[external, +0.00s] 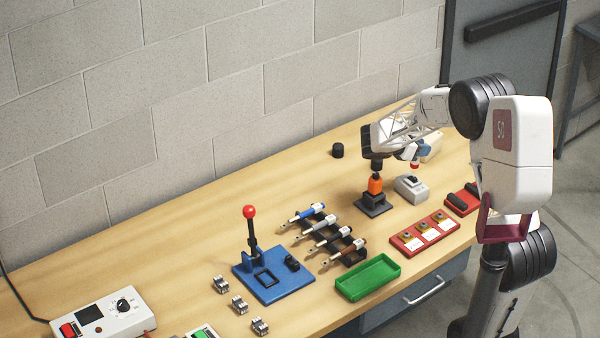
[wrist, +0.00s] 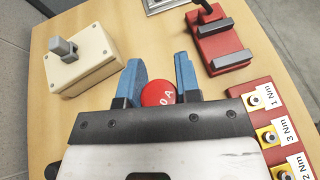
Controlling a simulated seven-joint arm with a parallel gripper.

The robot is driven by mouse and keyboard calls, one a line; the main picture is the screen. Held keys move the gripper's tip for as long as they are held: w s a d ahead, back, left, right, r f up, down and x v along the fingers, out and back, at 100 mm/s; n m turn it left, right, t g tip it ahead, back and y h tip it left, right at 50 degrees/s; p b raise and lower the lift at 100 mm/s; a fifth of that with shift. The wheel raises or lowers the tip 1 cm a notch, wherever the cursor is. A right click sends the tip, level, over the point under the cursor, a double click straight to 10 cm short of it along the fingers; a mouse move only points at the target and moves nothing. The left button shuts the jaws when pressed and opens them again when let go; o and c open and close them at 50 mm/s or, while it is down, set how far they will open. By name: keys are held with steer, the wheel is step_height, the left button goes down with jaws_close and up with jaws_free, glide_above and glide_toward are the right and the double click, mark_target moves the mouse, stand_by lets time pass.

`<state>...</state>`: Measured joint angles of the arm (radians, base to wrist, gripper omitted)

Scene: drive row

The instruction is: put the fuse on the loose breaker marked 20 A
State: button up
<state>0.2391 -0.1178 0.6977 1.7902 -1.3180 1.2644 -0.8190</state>
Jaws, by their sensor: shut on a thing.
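My gripper (external: 414,157) is above the right part of the bench. In the wrist view its two blue fingers (wrist: 159,78) are shut on a round red fuse (wrist: 158,94). Its marking reads "0 A", with any earlier digit hidden. The fuse shows as a small red spot below the fingers in the external view (external: 414,166). A beige box with a grey knob (wrist: 82,60) stands beyond the fingers at left. I cannot read a 20 A mark on either box, nor tell which is a breaker.
An orange and black tool (external: 375,188) stands upright near my gripper. A red holder with two bars (wrist: 222,48) and a red Nm-labelled tray (external: 425,233) are nearby. A driver rack, green tray (external: 368,278) and blue lever press (external: 272,278) lie left. The back bench is mostly clear.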

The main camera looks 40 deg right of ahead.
stand_by(0.3)
steer(key=shift+f, duration=1.8)
steer(key=shift+f, duration=0.15)
steer(key=o, duration=1)
steer(key=shift+c, duration=0.2)
steer(key=shift+r, duration=0.2)
steer(key=shift+w+a+r, duration=0.15)
steer(key=shift+a+r, duration=0.05)
steer(key=shift+a, duration=0.15)
steer(key=v, duration=1.1)
steer(key=shift+a, duration=0.1)
